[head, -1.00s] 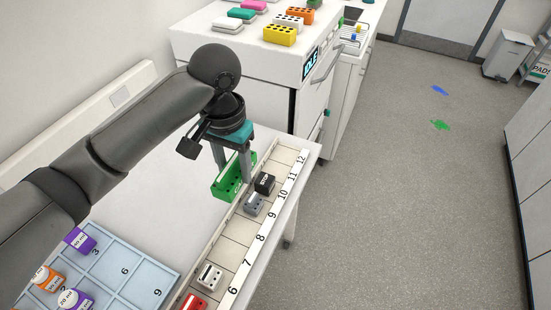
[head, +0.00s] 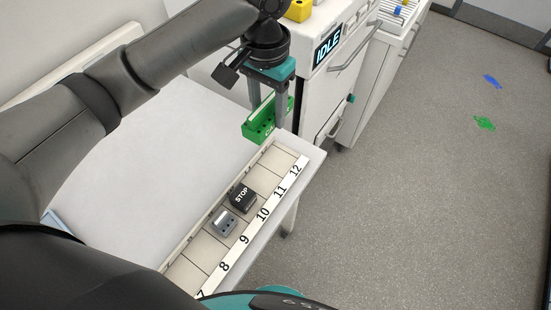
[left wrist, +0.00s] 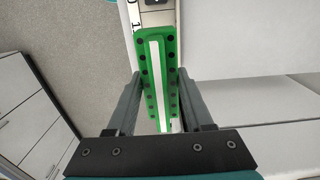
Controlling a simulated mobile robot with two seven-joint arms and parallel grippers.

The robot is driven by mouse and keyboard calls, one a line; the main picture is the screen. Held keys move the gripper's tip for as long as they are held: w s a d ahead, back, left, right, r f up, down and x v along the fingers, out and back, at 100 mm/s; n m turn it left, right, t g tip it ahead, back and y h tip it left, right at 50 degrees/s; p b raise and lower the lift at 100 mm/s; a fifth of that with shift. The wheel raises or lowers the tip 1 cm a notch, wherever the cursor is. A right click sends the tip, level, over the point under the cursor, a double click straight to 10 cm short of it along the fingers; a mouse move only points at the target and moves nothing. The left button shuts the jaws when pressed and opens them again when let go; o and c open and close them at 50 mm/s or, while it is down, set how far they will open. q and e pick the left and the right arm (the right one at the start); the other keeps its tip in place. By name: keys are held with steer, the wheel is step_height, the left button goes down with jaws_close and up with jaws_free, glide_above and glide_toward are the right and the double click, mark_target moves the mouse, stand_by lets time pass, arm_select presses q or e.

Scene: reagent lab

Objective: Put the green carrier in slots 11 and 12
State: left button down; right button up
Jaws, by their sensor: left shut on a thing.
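In the left wrist view the carrier (left wrist: 157,75) runs between the two fingers of my left gripper (left wrist: 156,88). Slots 11 and 12 at the rack's far end look empty. A black STOP block (head: 242,196) sits near slot 10, and a grey block (head: 225,222) sits near slot 9. My right gripper is not in view.
The white table (head: 150,160) is clear left of the rack. A white cabinet with an IDLE display (head: 328,46) stands behind the table, with a yellow block (head: 299,11) on top. Open floor (head: 420,200) lies to the right.

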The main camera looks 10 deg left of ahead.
arm_select(q)
steer(key=b, duration=0.2)
glide_above(269, 170)
step_height(269, 170, down, 14)
steer(key=shift+s, duration=0.1)
steer(key=shift+f+b, duration=0.3)
steer(key=shift+f, duration=2.1)
steer(key=shift+f, duration=0.15)
steer(key=c, duration=0.6)
jaws_free()
step_height(269, 170, up, 12)
steer(key=shift+r+p, duration=0.2)
steer(key=shift+p, duration=0.7)
